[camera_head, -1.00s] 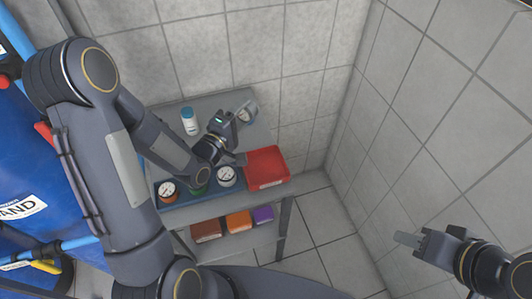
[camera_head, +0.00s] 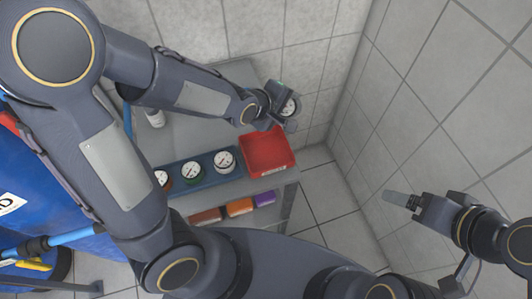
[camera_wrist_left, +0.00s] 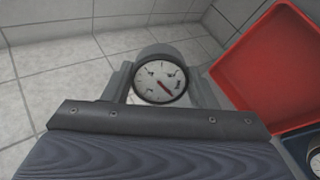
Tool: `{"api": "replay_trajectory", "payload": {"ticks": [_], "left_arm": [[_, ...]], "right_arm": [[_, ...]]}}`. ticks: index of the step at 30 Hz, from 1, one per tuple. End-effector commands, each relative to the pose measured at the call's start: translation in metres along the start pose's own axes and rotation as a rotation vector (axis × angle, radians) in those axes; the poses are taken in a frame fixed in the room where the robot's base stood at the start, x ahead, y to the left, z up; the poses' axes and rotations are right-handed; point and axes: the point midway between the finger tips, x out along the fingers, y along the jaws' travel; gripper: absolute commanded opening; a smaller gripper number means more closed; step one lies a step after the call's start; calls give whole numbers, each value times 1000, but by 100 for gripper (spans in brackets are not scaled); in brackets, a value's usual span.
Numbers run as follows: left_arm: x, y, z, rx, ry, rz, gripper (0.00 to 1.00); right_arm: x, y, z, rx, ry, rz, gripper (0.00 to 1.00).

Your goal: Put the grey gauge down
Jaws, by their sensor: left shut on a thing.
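My left gripper (camera_head: 281,104) is shut on the grey gauge (camera_head: 290,107), with its white dial facing outward. The gauge is held up near the bench's back right corner, just behind the red bin (camera_head: 268,153). In the left wrist view the gauge (camera_wrist_left: 160,84) sits between the fingers, its round dial with a red needle plain to see. The red bin (camera_wrist_left: 265,65) is to its right there. The gauge looks clear of the bin. My right gripper (camera_head: 403,199) is off to the right, away from the bench; whether its fingers are apart is unclear.
A blue tray (camera_head: 208,180) with several gauges stands along the bench's front, left of the bin. A white bottle (camera_head: 155,118) stands at the back left, partly hidden by my arm. Coloured bins (camera_head: 239,207) sit on a lower shelf. Tiled walls (camera_head: 430,90) close off the back and right.

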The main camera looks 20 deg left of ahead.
Motion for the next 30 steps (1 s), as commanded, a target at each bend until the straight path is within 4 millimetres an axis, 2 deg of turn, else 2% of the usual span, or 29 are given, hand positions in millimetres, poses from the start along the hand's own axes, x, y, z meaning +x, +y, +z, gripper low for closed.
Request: {"api": "replay_trajectory", "payload": {"ticks": [23, 28, 30], "left_arm": [[-16, -21, 32, 9, -7, -252, 16], [-26, -32, 45, 13, -10, -353, 16], [-37, -41, 55, 17, -13, -436, 16]], "right_arm": [[10, 4, 5, 0, 0, 0, 87], [14, 7, 7, 0, 0, 0, 87], [19, 9, 10, 0, 0, 0, 87]]}}
